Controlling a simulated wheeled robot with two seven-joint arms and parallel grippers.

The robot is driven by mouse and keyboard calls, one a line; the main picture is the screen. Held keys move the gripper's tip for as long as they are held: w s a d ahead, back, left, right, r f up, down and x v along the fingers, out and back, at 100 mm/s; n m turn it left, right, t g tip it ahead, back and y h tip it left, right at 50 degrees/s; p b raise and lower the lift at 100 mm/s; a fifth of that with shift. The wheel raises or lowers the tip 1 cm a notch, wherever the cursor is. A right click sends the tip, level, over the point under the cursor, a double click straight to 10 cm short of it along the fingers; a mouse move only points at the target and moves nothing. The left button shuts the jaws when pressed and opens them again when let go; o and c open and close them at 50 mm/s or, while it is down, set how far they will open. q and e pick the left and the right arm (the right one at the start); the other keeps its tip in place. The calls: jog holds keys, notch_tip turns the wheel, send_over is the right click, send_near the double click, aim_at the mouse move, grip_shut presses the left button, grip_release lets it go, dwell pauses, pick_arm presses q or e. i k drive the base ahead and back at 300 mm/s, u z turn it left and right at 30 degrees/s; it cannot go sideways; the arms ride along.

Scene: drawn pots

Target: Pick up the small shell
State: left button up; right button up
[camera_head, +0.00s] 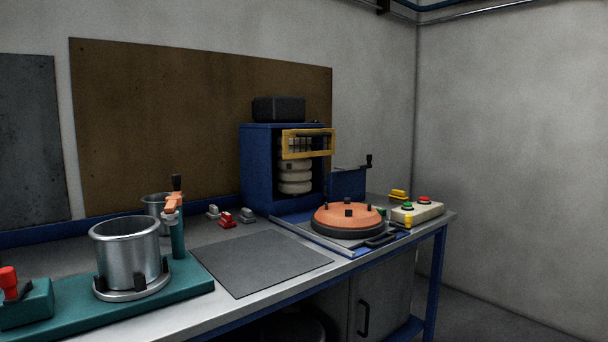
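A large open metal cylinder (127,250) stands upright on a round flange on a teal base (190,284) at the left. A smaller metal cup (151,204) stands behind it, partly hidden by the large cylinder and an orange clamp (173,202). It may be the small shell, but I cannot tell for sure. Neither of my grippers is in view.
A dark grey mat (262,264) lies bare at mid-bench. A blue cabinet (262,170) holds stacked pale rounded pieces (295,178). An orange disc fixture (347,217) and a button box (418,212) stand at right. Small red and grey clamps (227,219) lie behind the mat.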

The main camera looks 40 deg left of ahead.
aim_at(127, 248)
jog(key=z, duration=0.6)
jog(key=i, duration=1.7)
jog(key=u, duration=3.55)
